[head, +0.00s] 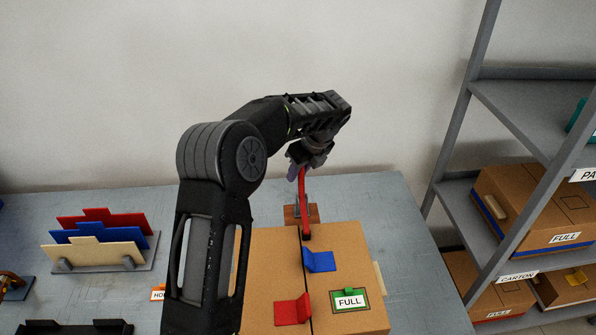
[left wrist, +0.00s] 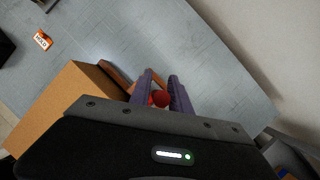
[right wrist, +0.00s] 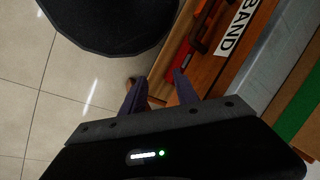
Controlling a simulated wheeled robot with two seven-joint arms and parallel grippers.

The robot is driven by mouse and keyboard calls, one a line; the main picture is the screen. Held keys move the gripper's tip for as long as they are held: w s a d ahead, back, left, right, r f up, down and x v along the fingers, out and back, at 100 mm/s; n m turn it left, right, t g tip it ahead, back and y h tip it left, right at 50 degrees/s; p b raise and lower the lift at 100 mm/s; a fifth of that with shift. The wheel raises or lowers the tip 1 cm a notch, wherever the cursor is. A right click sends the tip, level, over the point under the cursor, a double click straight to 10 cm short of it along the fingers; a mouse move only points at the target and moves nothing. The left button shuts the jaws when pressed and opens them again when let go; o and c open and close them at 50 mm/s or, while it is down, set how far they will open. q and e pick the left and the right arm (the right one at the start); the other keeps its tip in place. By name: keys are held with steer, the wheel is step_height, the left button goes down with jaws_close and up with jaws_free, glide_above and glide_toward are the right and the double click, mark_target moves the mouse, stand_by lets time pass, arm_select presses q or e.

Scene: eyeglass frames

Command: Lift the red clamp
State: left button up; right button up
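The red clamp (head: 304,203) is a long, thin, nearly upright red bar at the back edge of the brown carton. Its lower end meets a dark foot at the carton's top. A brown block stands behind it. My left gripper (head: 301,170) points down at the clamp's upper end. In the left wrist view, a red part of the clamp (left wrist: 161,98) lies between the fingers of my left gripper (left wrist: 160,77). I cannot tell whether both fingers press on it. My right gripper (right wrist: 163,75) is open and empty, with its fingers apart.
The carton (head: 345,244) bears a blue flap (head: 319,262), a red flap (head: 292,311) and a green FULL tag (head: 349,300). A rack of coloured boards (head: 100,256) stands left on the grey table (head: 190,199). Grey shelving (head: 524,111) with cartons rises on the right.

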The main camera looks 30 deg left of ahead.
arm_select(q)
jaws_close()
stand_by(1.0)
